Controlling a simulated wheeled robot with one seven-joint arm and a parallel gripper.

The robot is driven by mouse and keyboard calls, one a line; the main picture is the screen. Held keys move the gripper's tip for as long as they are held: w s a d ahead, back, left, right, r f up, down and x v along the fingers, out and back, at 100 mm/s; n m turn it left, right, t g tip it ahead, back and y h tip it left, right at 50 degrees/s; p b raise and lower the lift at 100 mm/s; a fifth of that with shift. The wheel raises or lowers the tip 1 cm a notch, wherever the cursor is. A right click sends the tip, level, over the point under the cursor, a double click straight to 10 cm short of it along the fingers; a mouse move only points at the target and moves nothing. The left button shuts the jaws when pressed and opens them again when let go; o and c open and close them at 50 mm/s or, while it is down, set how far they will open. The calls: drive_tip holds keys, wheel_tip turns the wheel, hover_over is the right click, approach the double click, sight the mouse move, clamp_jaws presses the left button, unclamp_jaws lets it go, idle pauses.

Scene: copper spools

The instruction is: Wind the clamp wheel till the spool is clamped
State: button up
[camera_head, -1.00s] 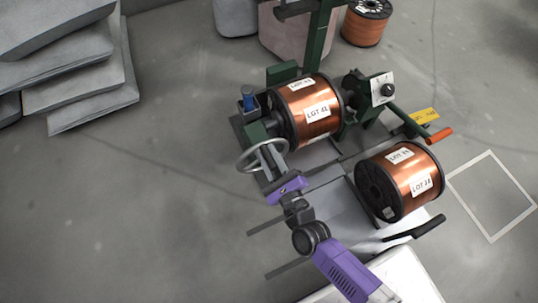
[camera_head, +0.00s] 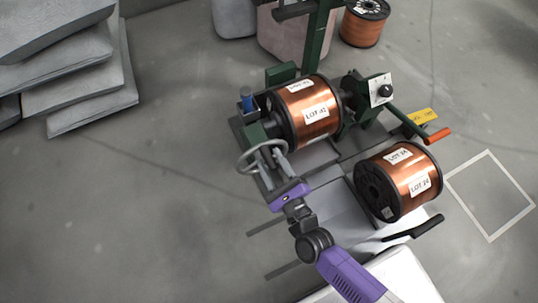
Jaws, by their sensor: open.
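The clamp wheel (camera_head: 243,160) is a grey ring on the left side of the green winding stand (camera_head: 257,133). A copper spool (camera_head: 295,106) with white labels sits in the stand, between the wheel side and the panel side. From this view I cannot tell whether it is clamped. My gripper (camera_head: 273,167), grey fingers on a purple body, is at the near right part of the wheel. Its jaws are open, with the fingers overlapping the rim in the picture. Whether they touch the rim is hard to tell.
A second copper spool (camera_head: 418,181) lies right of my arm, near a black handle (camera_head: 428,226). An orange-handled crank (camera_head: 438,135) sticks out right of the control panel (camera_head: 381,89). Grey sacks (camera_head: 90,90) are stacked at left. The left floor is clear.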

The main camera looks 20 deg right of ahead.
drive_tip(key=s+p, duration=0.1)
drive_tip(key=s, duration=0.4)
drive_tip(key=shift+s, duration=0.4)
drive_tip(key=shift+a+f+n, duration=0.1)
drive_tip(key=shift+n, duration=0.8)
drive_tip(key=shift+w+a+r+n, duration=0.1)
drive_tip(key=shift+a+r+n, duration=0.15)
drive_tip(key=shift+n, duration=0.55)
drive_tip(key=s+d+r+n+g, duration=0.2)
drive_tip(key=s+d+r+n, duration=0.1)
drive_tip(key=s+r+n, duration=0.9)
drive_tip(key=s+d+r+n+g, duration=0.1)
drive_tip(key=s+d+r+n, duration=0.1)
drive_tip(key=s+r+n, duration=0.95)
wheel_tip(320, 180, up, 31)
drive_tip(key=w+n+p, duration=0.2)
drive_tip(key=p, duration=3.3)
drive_tip(key=shift+r, duration=0.2)
